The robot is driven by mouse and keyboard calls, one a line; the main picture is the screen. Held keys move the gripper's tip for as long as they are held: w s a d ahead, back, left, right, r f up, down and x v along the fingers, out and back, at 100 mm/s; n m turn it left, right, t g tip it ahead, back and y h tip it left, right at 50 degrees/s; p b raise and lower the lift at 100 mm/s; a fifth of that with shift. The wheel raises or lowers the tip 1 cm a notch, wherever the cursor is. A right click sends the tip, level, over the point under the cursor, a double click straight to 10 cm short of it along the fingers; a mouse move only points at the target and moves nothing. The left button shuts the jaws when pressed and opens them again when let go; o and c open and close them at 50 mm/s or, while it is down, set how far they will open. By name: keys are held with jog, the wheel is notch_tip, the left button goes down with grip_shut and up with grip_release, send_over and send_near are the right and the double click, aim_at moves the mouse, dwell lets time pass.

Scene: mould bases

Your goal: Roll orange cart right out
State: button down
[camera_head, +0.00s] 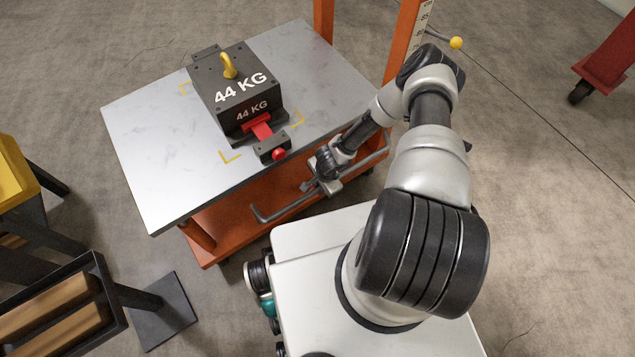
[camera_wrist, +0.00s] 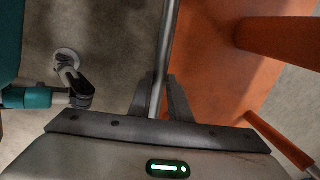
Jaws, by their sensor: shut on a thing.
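The orange cart (camera_head: 243,217) has a grey metal top (camera_head: 150,160) and stands in front of my base. A grey handle bar (camera_head: 282,206) runs along its near side. My gripper (camera_head: 318,184) is at that bar, right of its bent left end. In the wrist view the bar (camera_wrist: 168,50) passes between the two fingers of my gripper (camera_wrist: 163,100), which are shut on it. A dark mould base (camera_head: 238,90) marked 44 KG sits upright on the cart top, with a yellow lifting eye and a red strap. The cart's wheels are mostly hidden.
A black-framed stand with wooden slats (camera_head: 60,305) and a yellow piece (camera_head: 20,180) are at the left. Orange posts (camera_head: 405,45) rise at the cart's far right. A red wheeled frame (camera_head: 605,55) stands at upper right. Floor (camera_head: 540,190) on the right is open.

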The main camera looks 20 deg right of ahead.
jog(key=c, duration=1.7)
grip_release()
jog(key=shift+s+f, duration=0.15)
jog(key=shift+s, duration=0.05)
jog(key=shift+o, duration=0.3)
jog(key=shift+w, duration=0.1)
jog(key=shift+r, duration=0.55)
jog(key=s+d+r+p, duration=0.1)
jog(key=s+r+p, duration=0.2)
jog(key=r, duration=1.3)
jog(key=shift+p, duration=0.55)
jog(key=shift+s, duration=0.1)
